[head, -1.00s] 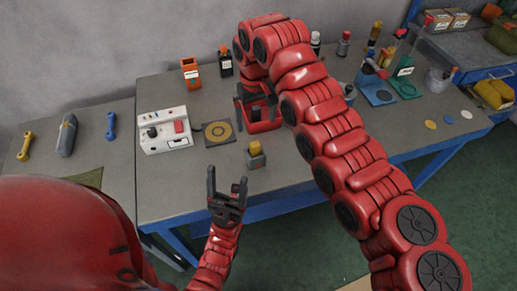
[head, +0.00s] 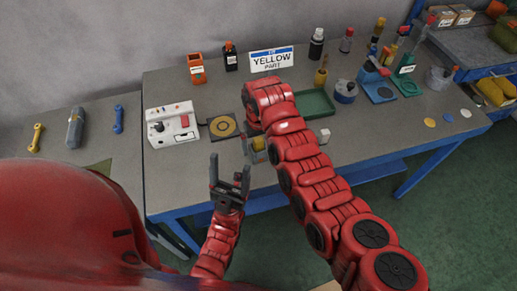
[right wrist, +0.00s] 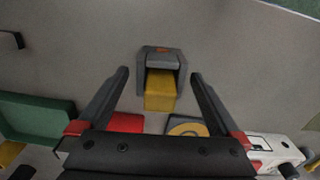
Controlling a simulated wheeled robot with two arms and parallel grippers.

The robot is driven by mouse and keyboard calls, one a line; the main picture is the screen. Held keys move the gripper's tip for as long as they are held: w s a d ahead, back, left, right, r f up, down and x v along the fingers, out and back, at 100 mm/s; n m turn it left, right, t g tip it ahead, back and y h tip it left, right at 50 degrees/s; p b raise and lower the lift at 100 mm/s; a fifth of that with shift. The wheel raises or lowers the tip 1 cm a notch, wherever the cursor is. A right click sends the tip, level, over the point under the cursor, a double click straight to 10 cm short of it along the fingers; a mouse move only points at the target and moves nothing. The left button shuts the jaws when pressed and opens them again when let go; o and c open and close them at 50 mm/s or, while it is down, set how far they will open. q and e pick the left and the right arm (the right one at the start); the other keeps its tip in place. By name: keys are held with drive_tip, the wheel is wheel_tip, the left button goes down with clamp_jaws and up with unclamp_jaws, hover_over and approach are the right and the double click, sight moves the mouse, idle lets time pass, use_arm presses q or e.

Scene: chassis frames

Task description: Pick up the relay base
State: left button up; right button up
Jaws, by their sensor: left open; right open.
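A grey block with a yellow part, apparently the relay base (head: 259,157), stands near the front edge of the workbench. In the right wrist view the grey block (right wrist: 147,57) and its yellow part (right wrist: 160,91) lie between the spread fingers of my right gripper (right wrist: 160,73). That gripper is open and does not visibly touch the block; its height above the bench is hard to judge. In the head view the right gripper (head: 257,146) is at the block, partly hidden by my arm. My left gripper (head: 230,172) is open and empty, left of the block near the bench's front edge.
A white control box (head: 172,125) and a dark pad with a yellow ring (head: 223,126) are left of and behind the block. A green tray (head: 316,104), a "YELLOW PART" sign (head: 271,60) and a red object (right wrist: 122,122) are nearby. A small pale cube (head: 323,136) sits right.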

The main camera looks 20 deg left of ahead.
drive_tip(key=shift+f, duration=1.2)
drive_tip(key=c, duration=1.5)
drive_tip(key=shift+o, duration=0.2)
drive_tip(key=shift+r, duration=0.15)
